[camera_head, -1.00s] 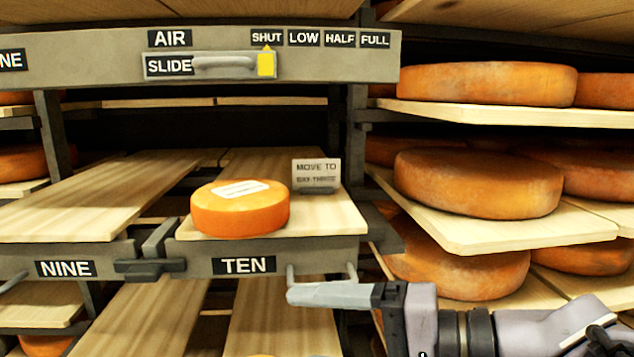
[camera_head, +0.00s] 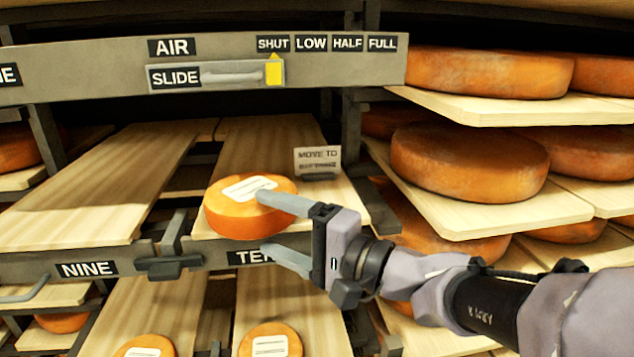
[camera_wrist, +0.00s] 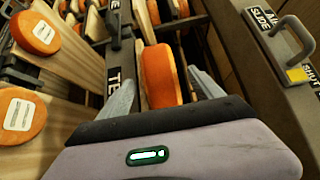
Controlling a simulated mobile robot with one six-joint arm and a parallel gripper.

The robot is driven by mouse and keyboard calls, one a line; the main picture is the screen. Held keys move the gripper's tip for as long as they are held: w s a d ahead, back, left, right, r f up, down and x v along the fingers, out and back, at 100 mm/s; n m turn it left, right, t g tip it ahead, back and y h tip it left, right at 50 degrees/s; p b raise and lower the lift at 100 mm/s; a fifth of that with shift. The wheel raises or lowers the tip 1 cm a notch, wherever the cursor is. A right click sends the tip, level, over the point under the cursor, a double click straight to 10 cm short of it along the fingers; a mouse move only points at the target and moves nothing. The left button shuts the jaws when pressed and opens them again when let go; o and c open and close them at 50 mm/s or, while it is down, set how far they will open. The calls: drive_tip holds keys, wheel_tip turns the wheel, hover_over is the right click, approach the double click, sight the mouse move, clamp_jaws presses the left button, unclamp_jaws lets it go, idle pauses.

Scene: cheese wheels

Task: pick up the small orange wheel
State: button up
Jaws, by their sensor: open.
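The small orange wheel (camera_head: 238,214) lies flat on the front of the wooden board (camera_head: 345,215) in bay TEN, with a white label on its top. My gripper (camera_head: 274,226) is open at the wheel's right front side. In the head view one finger overlaps the wheel's top edge and the other is lower, in front of the TEN rail. In the wrist view the wheel (camera_wrist: 160,76) shows edge-on between the two spread fingers, just beyond them. I cannot tell whether a finger touches it.
A grey "MOVE TO" sign (camera_head: 317,161) stands behind the wheel. The AIR rail (camera_head: 110,65) runs above. Large wheels (camera_head: 470,162) sit on boards at right. Two smaller labelled wheels lie on the level below. Board NINE (camera_head: 95,190) is bare.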

drive_tip(key=shift+x, duration=1.05)
drive_tip(key=shift+s+d, duration=0.15)
drive_tip(key=shift+d, duration=0.05)
drive_tip(key=shift+c, duration=0.3)
drive_tip(key=c, duration=0.3)
clamp_jaws()
drive_tip(key=shift+r, duration=0.1)
